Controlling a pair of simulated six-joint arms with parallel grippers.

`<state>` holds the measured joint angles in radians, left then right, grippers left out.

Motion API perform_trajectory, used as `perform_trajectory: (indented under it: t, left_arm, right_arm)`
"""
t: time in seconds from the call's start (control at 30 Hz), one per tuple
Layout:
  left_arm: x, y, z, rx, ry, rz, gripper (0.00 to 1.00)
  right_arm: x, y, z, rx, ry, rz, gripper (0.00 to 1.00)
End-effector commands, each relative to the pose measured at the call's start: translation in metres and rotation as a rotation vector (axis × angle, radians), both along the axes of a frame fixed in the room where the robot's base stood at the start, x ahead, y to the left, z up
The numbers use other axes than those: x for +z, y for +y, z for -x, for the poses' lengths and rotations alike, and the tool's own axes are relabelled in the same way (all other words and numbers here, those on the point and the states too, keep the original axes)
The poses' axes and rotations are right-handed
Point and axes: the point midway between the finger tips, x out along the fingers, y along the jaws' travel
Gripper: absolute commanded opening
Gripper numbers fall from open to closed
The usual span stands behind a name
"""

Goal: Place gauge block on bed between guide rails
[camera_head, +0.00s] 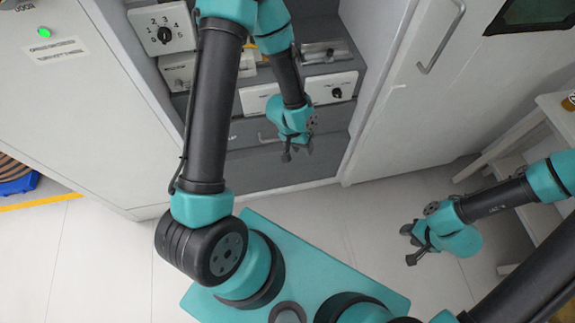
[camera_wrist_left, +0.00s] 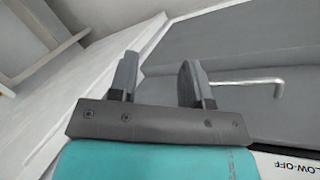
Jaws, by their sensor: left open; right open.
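My left gripper (camera_head: 296,150) hangs open and empty in front of the grey lower panel of the rewind station. In the left wrist view the left gripper (camera_wrist_left: 157,80) shows two spread fingers with nothing between them. My right gripper (camera_head: 409,244) is open and empty above the floor on the right. I cannot make out the gauge block in either view. The bed and guide rails may be among the grey parts in the station recess (camera_head: 318,55), partly behind my left arm, but I cannot tell them for certain.
A metal handle (camera_wrist_left: 247,81) is beside the left gripper in the left wrist view. White panels with dials (camera_head: 163,28) line the station. White cabinets stand left (camera_head: 70,100) and right (camera_head: 415,100). A white stepped stand (camera_head: 520,135) is at far right. The floor (camera_head: 380,210) is clear.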

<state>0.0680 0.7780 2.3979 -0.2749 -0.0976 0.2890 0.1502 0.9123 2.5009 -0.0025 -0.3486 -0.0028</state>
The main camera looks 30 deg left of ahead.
Motion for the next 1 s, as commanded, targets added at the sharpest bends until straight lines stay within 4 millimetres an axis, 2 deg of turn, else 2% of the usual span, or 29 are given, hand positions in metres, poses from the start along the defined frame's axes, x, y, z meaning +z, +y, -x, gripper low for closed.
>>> perform_trajectory:
  t: [0.03,0.1,0.2,0.3,0.53,0.6,0.83,1.0]
  left_arm:
    - [-0.019,0.002,0.023,0.02,0.016,0.007,0.44]
    - [-0.035,0.006,0.045,0.041,0.015,0.003,0.44]
    - [-0.049,0.01,0.067,0.059,0.014,-0.016,0.44]
    - [-0.054,0.013,0.076,0.065,0.011,-0.028,0.44]
    - [-0.054,0.013,0.076,0.065,0.008,-0.03,0.44]
    - [-0.054,0.013,0.076,0.065,0.008,-0.03,0.49]
    - [-0.054,0.013,0.075,0.062,0.007,-0.029,0.49]
    - [-0.043,0.009,0.058,-0.045,-0.038,-0.02,0.49]
  right_arm:
    - [0.0,0.0,0.0,0.0,0.0,0.0,0.43]
    - [0.0,0.0,0.0,0.0,0.0,0.0,0.43]
    - [0.0,0.0,0.0,0.0,0.0,0.0,0.43]
    - [0.0,0.0,0.0,0.0,0.0,0.0,0.43]
    - [0.0,0.0,0.0,0.0,0.0,0.0,0.43]
    - [0.0,0.0,0.0,0.0,0.0,0.0,0.43]
    - [0.0,0.0,0.0,0.0,0.0,0.0,0.43]
    - [0.0,0.0,0.0,0.0,0.0,0.0,0.43]
